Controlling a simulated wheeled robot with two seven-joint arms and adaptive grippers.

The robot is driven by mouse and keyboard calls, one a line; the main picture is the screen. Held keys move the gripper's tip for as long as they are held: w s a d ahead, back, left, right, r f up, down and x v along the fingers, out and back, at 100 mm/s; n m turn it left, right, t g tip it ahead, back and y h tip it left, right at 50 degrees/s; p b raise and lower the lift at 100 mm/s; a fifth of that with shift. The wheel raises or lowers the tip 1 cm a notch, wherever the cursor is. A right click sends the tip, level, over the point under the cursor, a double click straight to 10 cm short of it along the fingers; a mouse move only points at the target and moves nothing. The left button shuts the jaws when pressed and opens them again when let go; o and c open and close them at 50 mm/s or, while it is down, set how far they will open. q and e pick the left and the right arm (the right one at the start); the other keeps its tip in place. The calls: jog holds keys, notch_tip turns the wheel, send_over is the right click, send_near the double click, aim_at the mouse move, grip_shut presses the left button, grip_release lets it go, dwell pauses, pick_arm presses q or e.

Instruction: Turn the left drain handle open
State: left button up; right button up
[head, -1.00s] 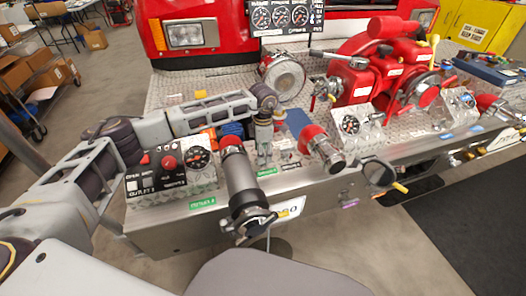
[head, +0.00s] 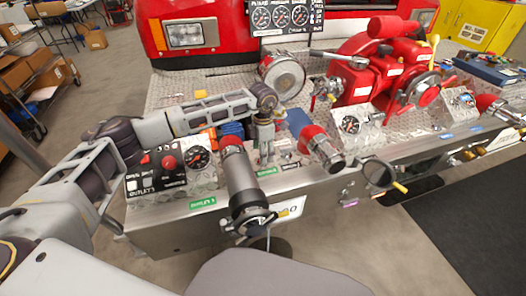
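My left gripper (head: 266,152) points down at the bumper deck, between the left outlet pipe (head: 242,180) with its red collar and a second red-collared outlet (head: 322,150). Its fingers are small and partly lost against the metal, so I cannot tell their opening or any contact. A small yellow-tipped part (head: 290,212) shows beside the black cap at the front end of the left pipe; I cannot tell whether it is the left drain handle. Another yellow-tipped handle (head: 400,187) sticks out at the bumper's front, further right. My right gripper is not in view.
A left control panel (head: 170,170) with a red knob and gauge stands by the pipe. A red pump (head: 375,75) and a round silver cap (head: 282,74) stand behind. The floor right of the bumper holds a dark mat (head: 470,215).

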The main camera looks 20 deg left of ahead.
pick_arm(q)
notch_tip(320, 180, up, 12)
dwell(1.1)
jog(key=shift+f, duration=0.1)
dwell(0.4)
